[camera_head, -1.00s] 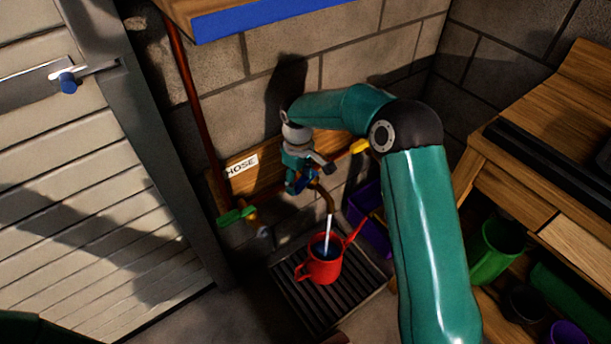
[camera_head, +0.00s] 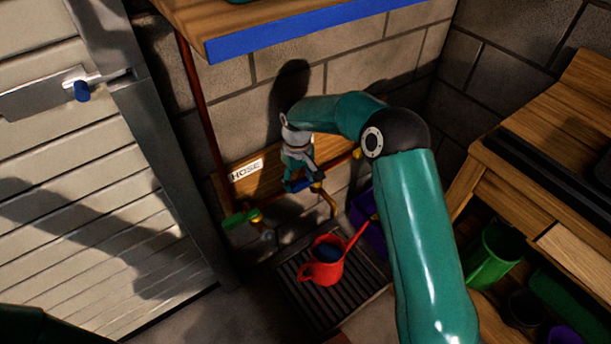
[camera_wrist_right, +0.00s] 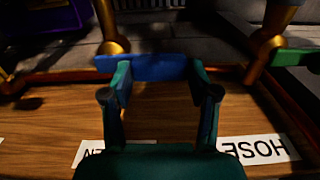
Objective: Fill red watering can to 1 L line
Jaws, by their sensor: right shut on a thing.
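The red watering can (camera_head: 325,272) stands upright on the slatted drain grate below the brass spout (camera_head: 327,203), with its own spout pointing up to the right. Dark water shows inside it; I cannot read a 1 L line. No stream falls from the spout. My right gripper (camera_head: 298,183) is at the tap on the wooden board, shut on the blue tap handle (camera_head: 293,187). In the right wrist view, the fingers (camera_wrist_right: 158,88) are on either side of the blue handle (camera_wrist_right: 155,68). My left gripper is out of view.
A green-handled tap (camera_head: 240,218) is at the left under the HOSE label (camera_head: 246,170). A purple crate (camera_head: 368,222) is behind the grate (camera_head: 322,312). A wooden bench (camera_head: 500,185) with a green bucket (camera_head: 490,258) beneath stands right. A blue-edged shelf (camera_head: 300,32) overhangs the taps.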

